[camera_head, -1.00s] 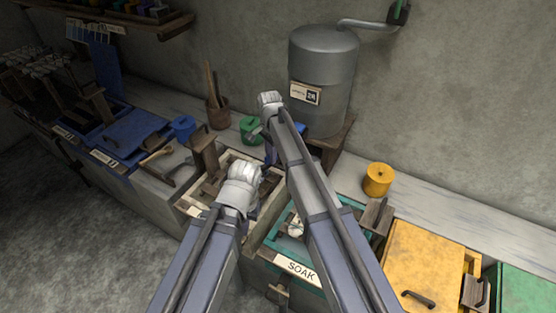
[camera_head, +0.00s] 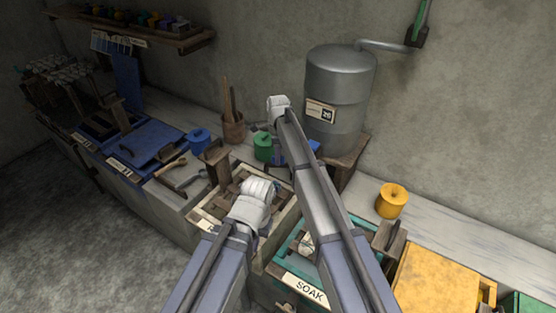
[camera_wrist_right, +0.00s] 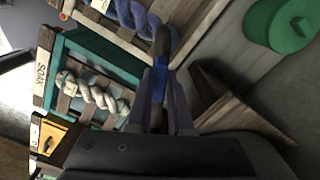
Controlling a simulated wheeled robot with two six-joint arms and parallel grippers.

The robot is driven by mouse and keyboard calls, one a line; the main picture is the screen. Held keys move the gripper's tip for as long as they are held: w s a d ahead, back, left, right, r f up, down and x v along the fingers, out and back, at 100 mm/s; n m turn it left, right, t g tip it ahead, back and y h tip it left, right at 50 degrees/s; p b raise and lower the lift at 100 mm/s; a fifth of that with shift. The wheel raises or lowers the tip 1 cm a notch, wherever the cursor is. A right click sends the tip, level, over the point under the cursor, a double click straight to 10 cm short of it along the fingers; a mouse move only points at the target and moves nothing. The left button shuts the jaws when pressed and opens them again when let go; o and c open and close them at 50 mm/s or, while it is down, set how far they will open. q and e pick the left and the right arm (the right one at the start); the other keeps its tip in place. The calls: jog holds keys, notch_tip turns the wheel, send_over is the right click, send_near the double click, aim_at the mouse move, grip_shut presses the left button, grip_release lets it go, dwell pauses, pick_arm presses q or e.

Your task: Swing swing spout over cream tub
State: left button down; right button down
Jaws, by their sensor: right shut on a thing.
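The swing spout (camera_wrist_right: 158,84) shows in the right wrist view as a dark rod with a blue band. My right gripper (camera_wrist_right: 161,98) is shut on it at the band. In the head view my right arm reaches past the tubs toward the tank, and its fingertips are hidden behind the arm. The cream tub (camera_head: 210,222) has a pale frame and dark slats; the right wrist view shows blue twisted yarn in it, beside the rod's tip. I cannot tell whether the spout's end is over it. My left gripper (camera_head: 262,215) hangs over the cream tub, its jaws hidden by its wrist.
A grey metal tank (camera_head: 338,90) stands behind on a wooden stand. A teal tub (camera_head: 350,222) labelled SOAK holds pale yarn, right of the cream one. A green pot (camera_head: 263,147), a yellow pot (camera_head: 391,200) and a blue-lidded tub (camera_head: 145,142) stand around.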

jog(key=shift+w, duration=0.2)
dwell(0.3)
jog(key=c, duration=0.8)
grip_release()
jog(key=shift+r, duration=0.1)
notch_tip(320, 180, up, 8)
jog(key=p, duration=0.8)
jog(key=shift+f, duration=0.2)
